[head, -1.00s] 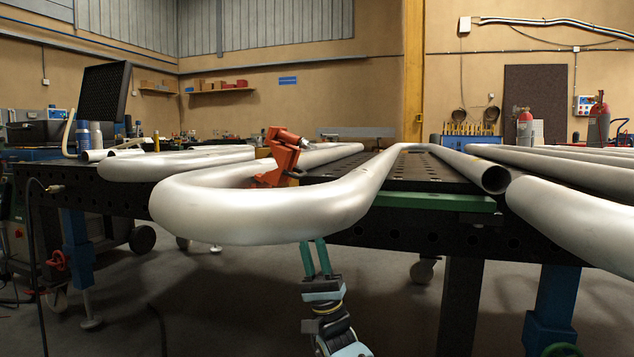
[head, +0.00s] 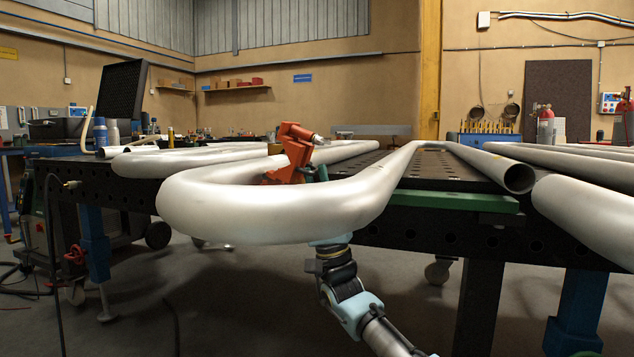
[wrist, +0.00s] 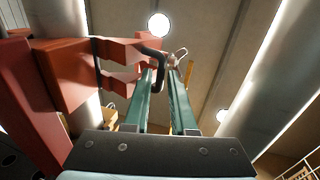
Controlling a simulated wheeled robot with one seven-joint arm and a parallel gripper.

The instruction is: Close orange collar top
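The orange collar (head: 297,152) sits at the silver pipe bend (head: 262,207), with its orange top part standing tilted up and open. A metal pin-like end sticks out to the right from its upper part. In the wrist view the orange collar (wrist: 75,72) fills the left side, with two prongs pointing right and a black curved piece at their ends. My gripper's green fingers (wrist: 166,75) are apart, with their tips beside this black piece. I cannot tell whether they touch it. In the head view the pipe bend hides most of my gripper.
Other silver pipes (head: 590,210) run along the right of the black perforated table (head: 440,172). A green bar (head: 455,201) lies along the table's front edge. In the wrist view a pipe (wrist: 255,75) passes close on the right. Open floor lies in front of the table.

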